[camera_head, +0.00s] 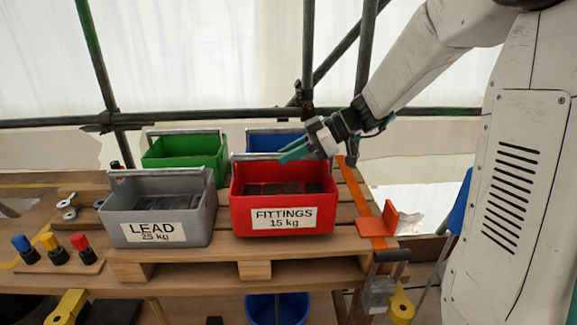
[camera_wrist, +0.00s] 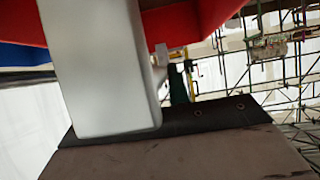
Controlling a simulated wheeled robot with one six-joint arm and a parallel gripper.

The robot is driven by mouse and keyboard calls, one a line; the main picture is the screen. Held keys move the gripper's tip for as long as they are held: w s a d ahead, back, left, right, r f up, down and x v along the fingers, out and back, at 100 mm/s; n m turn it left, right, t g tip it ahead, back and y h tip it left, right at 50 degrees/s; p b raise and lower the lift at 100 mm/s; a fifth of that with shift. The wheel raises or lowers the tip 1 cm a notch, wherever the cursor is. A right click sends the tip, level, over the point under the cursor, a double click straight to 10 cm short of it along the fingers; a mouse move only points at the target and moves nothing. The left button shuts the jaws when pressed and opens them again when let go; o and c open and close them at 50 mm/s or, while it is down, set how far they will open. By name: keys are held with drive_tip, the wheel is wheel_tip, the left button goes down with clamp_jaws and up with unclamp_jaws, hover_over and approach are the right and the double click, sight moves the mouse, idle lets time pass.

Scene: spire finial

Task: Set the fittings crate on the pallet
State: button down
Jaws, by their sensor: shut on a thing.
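The red fittings crate (camera_head: 283,199), labelled "FITTINGS 15 kg", is upright at the front right of the wooden pallet (camera_head: 215,251). Dark contents show inside it. Its underside appears to be on the slats; any small gap cannot be made out. My gripper (camera_head: 296,151), with teal fingers, is at the top of this crate, shut on its handle. The fingers partly hide the handle in the head view. In the wrist view, a pale bar (camera_wrist: 100,70) fills the middle above a dark finger part (camera_wrist: 190,125), with red crate wall (camera_wrist: 185,20) behind.
A grey lead crate (camera_head: 160,210) stands close on the left. A green crate (camera_head: 186,152) and a blue crate (camera_head: 273,139) stand behind. An orange bracket (camera_head: 378,222) lies at the right edge. Coloured-top pegs (camera_head: 53,247) are at front left. Scaffold poles (camera_head: 308,60) rise behind.

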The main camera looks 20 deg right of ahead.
drive_tip(key=shift+f, duration=1.7)
drive_tip(key=c, duration=1.3)
unclamp_jaws()
